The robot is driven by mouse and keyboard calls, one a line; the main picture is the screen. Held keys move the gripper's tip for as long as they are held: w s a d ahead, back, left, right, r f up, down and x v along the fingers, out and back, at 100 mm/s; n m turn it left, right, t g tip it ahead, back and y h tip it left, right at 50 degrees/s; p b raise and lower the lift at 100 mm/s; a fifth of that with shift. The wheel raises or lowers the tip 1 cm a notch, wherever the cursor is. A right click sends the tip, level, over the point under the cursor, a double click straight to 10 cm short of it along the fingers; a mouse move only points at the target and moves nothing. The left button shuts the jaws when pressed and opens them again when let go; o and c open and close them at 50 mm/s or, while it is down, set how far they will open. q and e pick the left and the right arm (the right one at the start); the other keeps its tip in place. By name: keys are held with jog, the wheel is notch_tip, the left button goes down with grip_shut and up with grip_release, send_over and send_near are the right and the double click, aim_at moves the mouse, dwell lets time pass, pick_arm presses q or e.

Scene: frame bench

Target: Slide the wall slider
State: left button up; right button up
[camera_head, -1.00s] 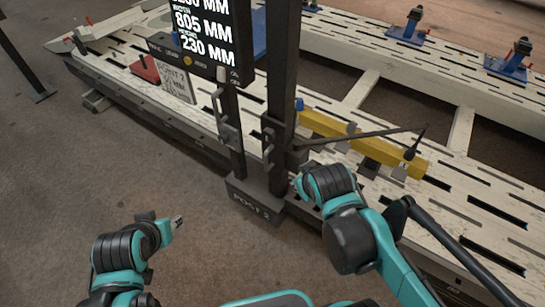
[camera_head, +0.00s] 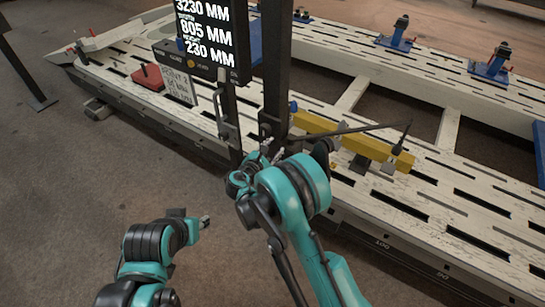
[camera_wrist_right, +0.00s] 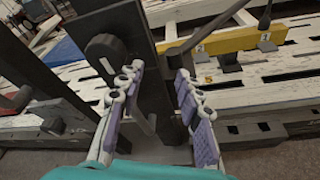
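My right gripper (camera_head: 266,152) is at the post, just below the slider block, and hides the handle in the head view. In the right wrist view the gripper (camera_wrist_right: 159,73) is open, its purple-padded fingers either side of the handle bar, without clear contact. My left gripper (camera_head: 204,222) is low over the floor, away from the bench.
The slotted white bench (camera_head: 440,214) runs behind the post. A thinner post with a grey handle (camera_head: 222,115) stands left, below a black display (camera_head: 212,40). A yellow beam (camera_head: 345,138) and a dark pointer rod (camera_head: 350,131) lie right. Floor in front is clear.

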aim_at(263, 131)
jog(key=s+a+f+n+t, duration=0.1)
jog(key=a+f+n+t, duration=0.2)
jog(key=a+f+n, duration=0.4)
jog(key=shift+m, duration=0.3)
jog(key=b+x, duration=0.1)
jog(key=x, duration=0.2)
jog(key=f+x, duration=0.1)
jog(key=x, duration=0.2)
jog(key=shift+w+d+f+b, duration=0.15)
jog(key=shift+w+b, duration=0.1)
jog(key=shift+b, duration=0.15)
jog(key=shift+w+d, duration=0.1)
jog(key=shift+w, duration=0.2)
grip_shut()
notch_tip(263, 131, up, 11)
jog(key=p, duration=0.3)
jog(key=shift+f, duration=0.1)
